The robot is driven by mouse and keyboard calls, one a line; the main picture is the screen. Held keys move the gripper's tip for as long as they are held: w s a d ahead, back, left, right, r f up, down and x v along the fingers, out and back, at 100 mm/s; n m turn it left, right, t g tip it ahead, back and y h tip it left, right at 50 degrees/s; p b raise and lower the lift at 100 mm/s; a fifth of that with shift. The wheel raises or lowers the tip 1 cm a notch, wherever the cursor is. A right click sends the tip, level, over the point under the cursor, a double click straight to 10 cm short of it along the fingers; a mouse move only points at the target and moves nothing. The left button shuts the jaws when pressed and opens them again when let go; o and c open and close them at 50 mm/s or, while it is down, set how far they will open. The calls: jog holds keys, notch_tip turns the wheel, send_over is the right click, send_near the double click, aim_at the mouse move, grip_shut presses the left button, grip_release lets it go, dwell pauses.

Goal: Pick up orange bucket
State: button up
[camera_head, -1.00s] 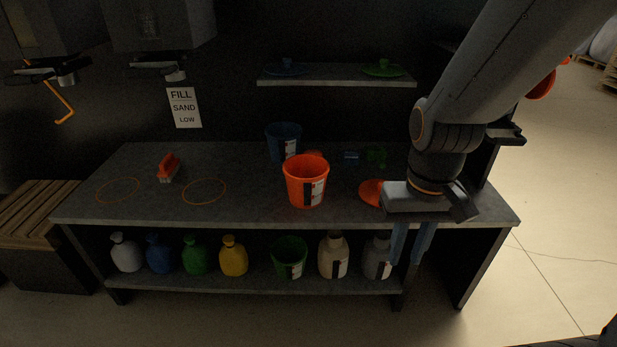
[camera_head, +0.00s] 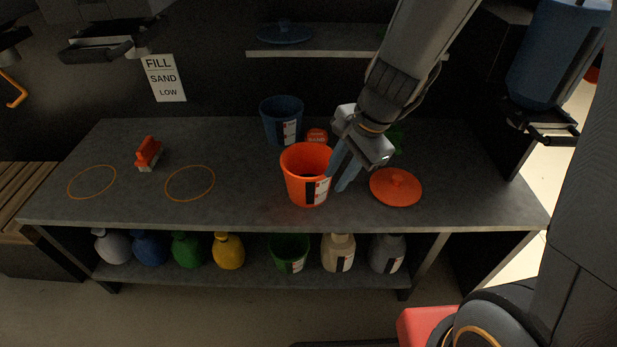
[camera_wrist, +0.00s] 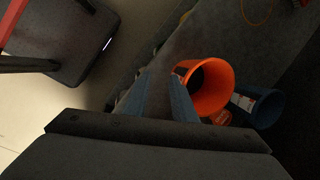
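The orange bucket (camera_head: 300,180) stands upright on the dark workbench, its open top facing up and a black and white label on its right side. In the wrist view the bucket (camera_wrist: 222,80) lies just right of my fingers. My gripper (camera_head: 342,178) is at the bucket's right side, its two blue fingers spread apart and pointing down. In the wrist view the fingers (camera_wrist: 160,88) show a gap between them. One finger is close to the bucket's rim; I cannot tell whether they touch.
An orange lid (camera_head: 396,187) lies right of the bucket. A blue bucket (camera_head: 282,121) and an orange-capped item (camera_head: 317,136) stand behind it. An orange brush (camera_head: 148,154) is at left. The bench's (camera_head: 235,205) left front is clear. Bottles and a green bucket (camera_head: 290,252) fill the lower shelf.

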aim_at(300, 177)
jog(key=w+a+f+m, duration=0.2)
jog(key=w+f+m, duration=0.1)
jog(key=w+a+f+m+t+b, duration=0.1)
jog(key=w+a+f+m, duration=0.2)
jog(key=f, duration=0.1)
jog(key=w+a+f+m, duration=0.3)
jog(key=f, duration=0.1)
jog(key=shift+a+m+y, duration=0.25)
jog(key=shift+m+y, duration=0.05)
jog(key=shift+m, duration=0.1)
jog(key=shift+r, duration=0.1)
grip_shut()
dwell(1.0)
